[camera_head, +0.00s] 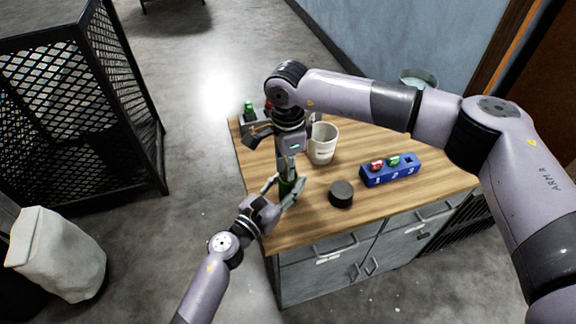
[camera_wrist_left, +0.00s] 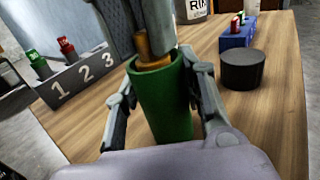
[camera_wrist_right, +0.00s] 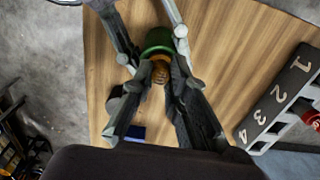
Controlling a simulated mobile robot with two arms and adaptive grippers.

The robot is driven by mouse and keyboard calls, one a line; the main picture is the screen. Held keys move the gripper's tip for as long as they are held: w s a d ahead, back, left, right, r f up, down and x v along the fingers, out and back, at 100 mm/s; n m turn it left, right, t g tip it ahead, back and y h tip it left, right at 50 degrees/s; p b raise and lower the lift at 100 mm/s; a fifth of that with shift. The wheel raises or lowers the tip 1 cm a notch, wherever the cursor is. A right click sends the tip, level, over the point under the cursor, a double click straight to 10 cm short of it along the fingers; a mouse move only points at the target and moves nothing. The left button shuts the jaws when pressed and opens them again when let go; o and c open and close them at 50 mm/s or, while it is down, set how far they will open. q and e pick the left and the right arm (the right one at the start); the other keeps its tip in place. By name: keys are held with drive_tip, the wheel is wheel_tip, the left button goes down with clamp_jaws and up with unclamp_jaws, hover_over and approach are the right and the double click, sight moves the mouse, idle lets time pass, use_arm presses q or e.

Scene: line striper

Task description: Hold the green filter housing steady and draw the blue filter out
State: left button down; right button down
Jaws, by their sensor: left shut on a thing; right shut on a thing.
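The green filter housing (camera_head: 288,185) is an upright cylinder near the table's left front edge. My left gripper (camera_head: 284,188) is shut around its sides, one finger on each side in the left wrist view (camera_wrist_left: 163,80). My right gripper (camera_head: 288,160) comes down from above and is shut on an orange-brown part (camera_wrist_left: 150,45) standing out of the housing's open top. In the right wrist view that part (camera_wrist_right: 160,73) sits between my right fingertips, against the green rim (camera_wrist_right: 158,42). No blue shows on the part; how far it reaches down inside the housing is hidden.
A black cylinder (camera_head: 341,194) stands right of the housing. A blue numbered rack (camera_head: 376,179) holds a red and a green piece. A pale cup (camera_head: 322,150) stands behind. A grey numbered rack (camera_wrist_left: 85,85) with green and red pieces stands at the far left.

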drive_tip(key=shift+r, duration=0.6)
wheel_tip(320, 180, up, 10)
drive_tip(key=shift+r, duration=0.25)
idle(1.5)
use_arm(q)
drive_tip(key=c, duration=1)
unclamp_jaws()
drive_tip(key=shift+o, duration=0.2)
